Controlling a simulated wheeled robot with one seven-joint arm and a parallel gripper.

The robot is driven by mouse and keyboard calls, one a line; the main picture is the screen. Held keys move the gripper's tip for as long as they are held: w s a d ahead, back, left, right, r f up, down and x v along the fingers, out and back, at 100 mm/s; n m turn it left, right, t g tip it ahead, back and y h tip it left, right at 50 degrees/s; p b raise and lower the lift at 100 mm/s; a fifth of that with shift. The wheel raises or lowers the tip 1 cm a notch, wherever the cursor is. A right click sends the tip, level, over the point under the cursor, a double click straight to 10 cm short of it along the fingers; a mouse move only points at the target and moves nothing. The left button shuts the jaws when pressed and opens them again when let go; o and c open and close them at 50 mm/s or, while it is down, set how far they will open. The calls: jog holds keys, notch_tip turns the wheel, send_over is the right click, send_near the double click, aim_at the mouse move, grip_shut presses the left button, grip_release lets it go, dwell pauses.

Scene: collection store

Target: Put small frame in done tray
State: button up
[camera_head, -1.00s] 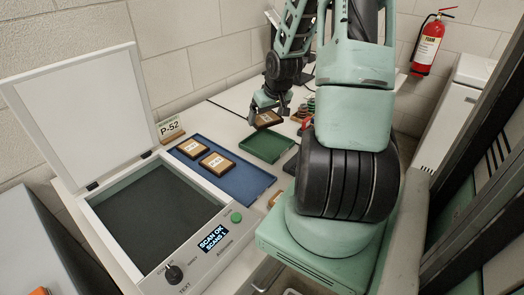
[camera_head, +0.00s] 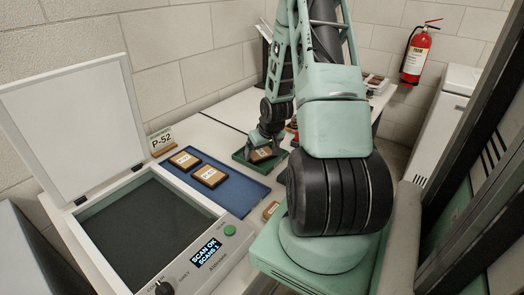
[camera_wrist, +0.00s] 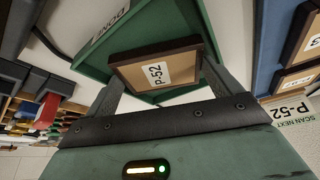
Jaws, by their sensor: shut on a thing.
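The small frame (camera_head: 262,155) is brown with a pale label, which reads P-52 in the wrist view (camera_wrist: 155,73). My gripper (camera_head: 264,143) is shut on it, with a finger at each side in the wrist view. The done tray (camera_head: 240,158) is green and lies behind the blue tray; its DONE label shows in the wrist view (camera_wrist: 110,28). The frame is over the tray, low and slightly tilted. I cannot tell whether it touches the tray floor.
A blue tray (camera_head: 237,199) holds two brown frames (camera_head: 185,160) (camera_head: 209,176). Another frame (camera_head: 270,210) lies partly hidden beside my arm. The open scanner (camera_head: 150,225) stands at front left, its screen reading SCAN OK. A P-52 sign (camera_head: 161,140) stands behind it.

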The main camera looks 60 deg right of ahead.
jog(key=shift+f, duration=0.2)
jog(key=o, duration=0.8)
jog(key=shift+s+r, duration=0.1)
jog(key=shift+r, duration=0.5)
jog(key=p+v, duration=0.2)
jog(key=v, duration=0.9)
jog(key=shift+p, duration=0.3)
